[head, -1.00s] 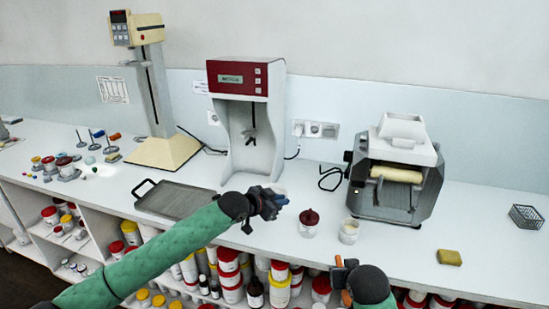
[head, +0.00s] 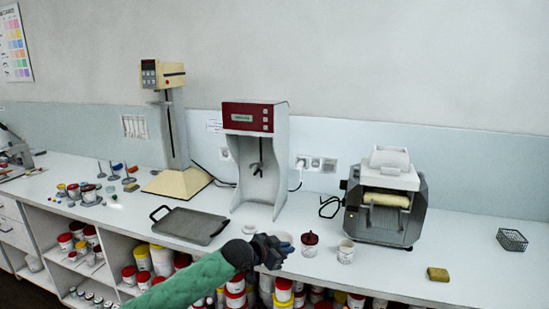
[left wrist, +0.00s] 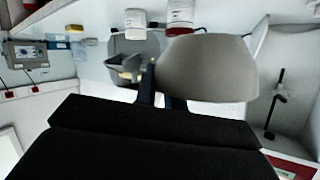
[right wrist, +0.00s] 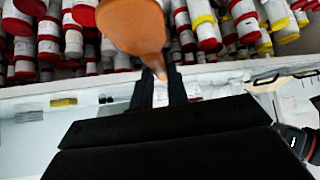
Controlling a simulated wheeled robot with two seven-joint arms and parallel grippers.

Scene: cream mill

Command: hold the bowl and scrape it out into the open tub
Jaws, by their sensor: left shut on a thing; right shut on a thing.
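My left gripper (head: 280,252) is over the front of the bench, shut on the bowl. The pale bowl (head: 283,237) shows only partly behind the fingers. In the left wrist view the bowl (left wrist: 207,68) is a rounded grey-beige shape at the fingertips; its inside is hidden. The open tub (head: 346,251) is white and stands upright to the right of the left gripper, past a red-lidded jar (head: 309,243).
A small white disc (head: 249,228) and a dark tray (head: 189,225) lie left of the gripper. A roller mill (head: 384,205) stands behind the tub. A yellow sponge (head: 438,274) and a wire basket (head: 512,240) are at the right. Jars fill the shelf below.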

